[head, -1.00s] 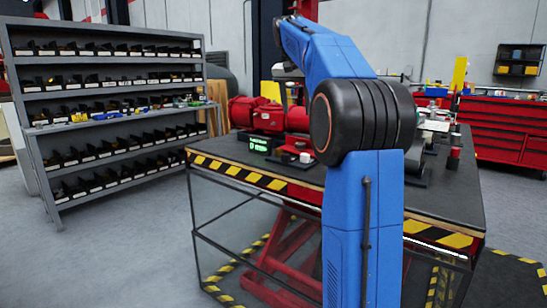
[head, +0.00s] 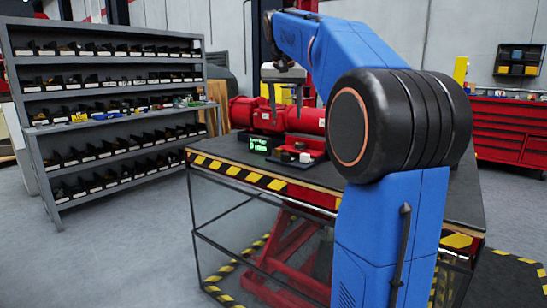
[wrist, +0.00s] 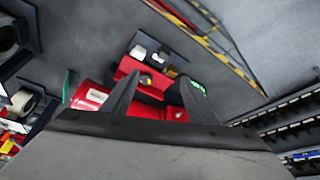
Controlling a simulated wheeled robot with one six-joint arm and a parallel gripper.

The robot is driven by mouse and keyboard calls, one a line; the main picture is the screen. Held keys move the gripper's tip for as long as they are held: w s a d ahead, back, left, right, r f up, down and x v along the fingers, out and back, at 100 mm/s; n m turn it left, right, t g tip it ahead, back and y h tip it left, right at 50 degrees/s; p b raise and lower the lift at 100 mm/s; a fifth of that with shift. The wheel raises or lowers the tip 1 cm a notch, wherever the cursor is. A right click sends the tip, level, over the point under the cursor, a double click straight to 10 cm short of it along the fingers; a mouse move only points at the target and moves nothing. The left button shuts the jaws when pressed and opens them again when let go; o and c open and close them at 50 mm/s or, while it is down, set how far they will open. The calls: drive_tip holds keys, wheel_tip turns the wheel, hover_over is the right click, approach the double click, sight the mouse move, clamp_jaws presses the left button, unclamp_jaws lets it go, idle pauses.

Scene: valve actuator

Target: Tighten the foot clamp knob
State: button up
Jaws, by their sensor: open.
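My gripper (head: 286,108) is open and empty, pointing down above the red valve actuator (head: 262,116) in the head view. In the wrist view its two fingers (wrist: 161,80) are spread apart, with the actuator (wrist: 90,97) below and partly hidden by the gripper body. A low red fixture (head: 315,145) with small white and black parts sits on the table in front of the actuator. The fixture (wrist: 128,66) lies beyond the fingertips in the wrist view. Its white-topped part (wrist: 138,52) stands out, but I cannot tell for certain which part is the foot clamp knob.
A small box with a green display (head: 259,145) stands left of the fixture. The table (head: 225,153) has a striped front edge. Its front left top is clear. Bin shelves (head: 110,100) stand at left, a red tool cabinet (head: 505,125) at right.

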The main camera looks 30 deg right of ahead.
drive_tip(key=s+a+f+n+y, duration=0.1)
drive_tip(key=s+a+f+n, duration=0.2)
drive_tip(key=s+a+f, duration=0.7)
drive_tip(key=shift+s+a+f+n+t, duration=0.2)
drive_tip(key=shift+s+a+n+t, duration=0.2)
drive_tip(key=shift+s+a, duration=0.55)
drive_tip(key=shift+w+a, duration=0.2)
